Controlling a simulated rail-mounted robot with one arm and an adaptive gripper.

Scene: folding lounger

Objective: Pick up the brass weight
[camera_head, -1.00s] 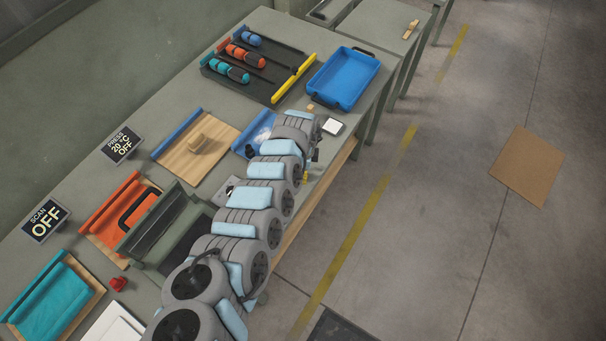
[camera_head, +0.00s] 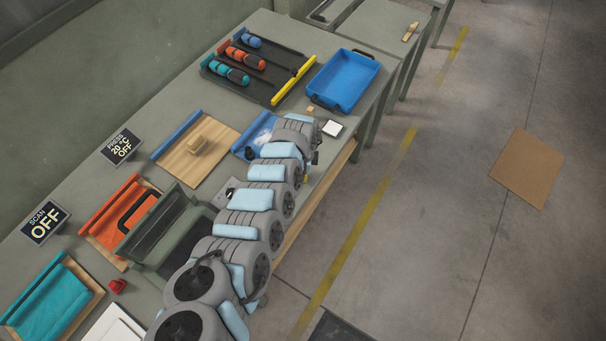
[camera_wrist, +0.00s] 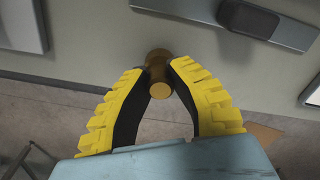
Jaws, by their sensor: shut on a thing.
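The brass weight (camera_wrist: 158,75) is a small brass-coloured cylinder with a wider head, seen in the wrist view at the top middle. My gripper (camera_wrist: 157,72) has two yellow ribbed fingers with dark inner pads. Their tips are closed on the two sides of the weight. The weight's round end faces the camera. The grey table top (camera_wrist: 85,65) lies behind it; I cannot tell whether the weight touches it.
A blue tray (camera_head: 312,100) stands at the far end of the table, beside a dark rack (camera_head: 278,88) with several coloured rolls. A wooden board (camera_head: 172,160), an orange tray (camera_head: 105,240) and a green box (camera_head: 140,243) line the table. The floor to the right is mostly clear.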

